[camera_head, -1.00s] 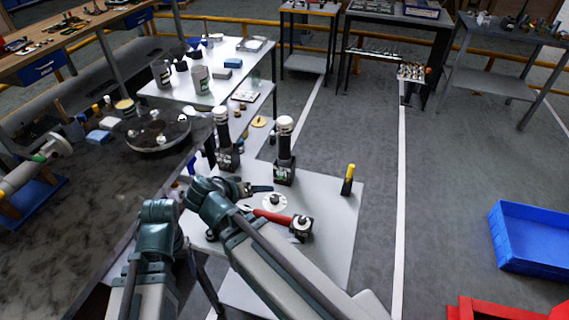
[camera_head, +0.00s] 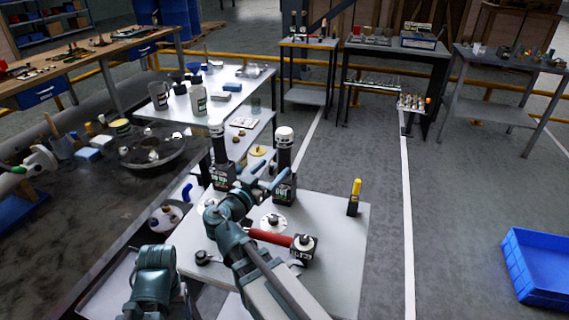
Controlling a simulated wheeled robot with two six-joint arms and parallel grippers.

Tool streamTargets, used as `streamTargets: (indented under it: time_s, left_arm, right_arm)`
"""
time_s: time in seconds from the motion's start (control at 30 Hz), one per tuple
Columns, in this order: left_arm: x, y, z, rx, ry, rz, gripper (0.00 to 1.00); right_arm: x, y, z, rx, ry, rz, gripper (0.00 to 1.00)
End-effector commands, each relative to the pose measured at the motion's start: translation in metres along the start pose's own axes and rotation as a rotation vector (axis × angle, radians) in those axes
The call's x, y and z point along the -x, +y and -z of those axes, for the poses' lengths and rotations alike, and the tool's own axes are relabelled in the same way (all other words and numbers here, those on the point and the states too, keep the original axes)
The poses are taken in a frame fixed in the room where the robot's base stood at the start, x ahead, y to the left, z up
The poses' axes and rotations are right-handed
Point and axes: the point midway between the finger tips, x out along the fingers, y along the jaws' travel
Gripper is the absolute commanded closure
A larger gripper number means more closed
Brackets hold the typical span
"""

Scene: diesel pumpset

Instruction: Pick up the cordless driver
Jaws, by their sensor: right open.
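Two black upright tools with pale caps and labelled block bases stand on the light table; they look like cordless drivers. The right-hand upright tool (camera_head: 285,150) is at the table's back edge, and the left-hand upright tool (camera_head: 219,150) is to its left. My right gripper (camera_head: 274,178) is open, in front of the lower part of the right-hand tool. Its fingers overlap that tool in the picture; I cannot tell whether they touch it. I see no left gripper.
A red-handled tool with a black block (camera_head: 302,249) lies on the light table (camera_head: 335,225), near a white disc (camera_head: 273,222). A yellow-and-black item (camera_head: 355,196) stands at the right. A dark bench (camera_head: 60,240) lies left. A blue crate (camera_head: 540,268) is on the floor right.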

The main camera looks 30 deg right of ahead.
Motion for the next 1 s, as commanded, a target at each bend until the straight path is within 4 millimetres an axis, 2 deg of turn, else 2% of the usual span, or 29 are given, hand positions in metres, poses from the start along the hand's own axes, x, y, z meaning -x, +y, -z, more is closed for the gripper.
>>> streamTargets:
  time_s: [0.03, 0.2, 0.33, 0.67, 1.0]
  left_arm:
    - [0.0, 0.0, 0.0, 0.0, 0.0, 0.0, 0.29]
    - [0.0, 0.0, 0.0, 0.0, 0.0, 0.0, 0.29]
    - [0.0, 0.0, 0.0, 0.0, 0.0, 0.0, 0.29]
    - [0.0, 0.0, 0.0, 0.0, 0.0, 0.0, 0.29]
    - [0.0, 0.0, 0.0, 0.0, 0.0, 0.0, 0.29]
  right_arm:
    - [-0.012, -0.001, 0.0, 0.0, 0.0, -0.003, 0.16]
    - [-0.038, -0.001, 0.0, 0.001, -0.001, -0.002, 0.16]
    - [-0.048, 0.0, 0.0, 0.001, -0.001, -0.001, 0.16]
    - [-0.056, -0.001, -0.001, 0.001, -0.001, 0.0, 0.16]
    - [-0.102, -0.001, -0.001, 0.001, -0.001, -0.002, 0.16]
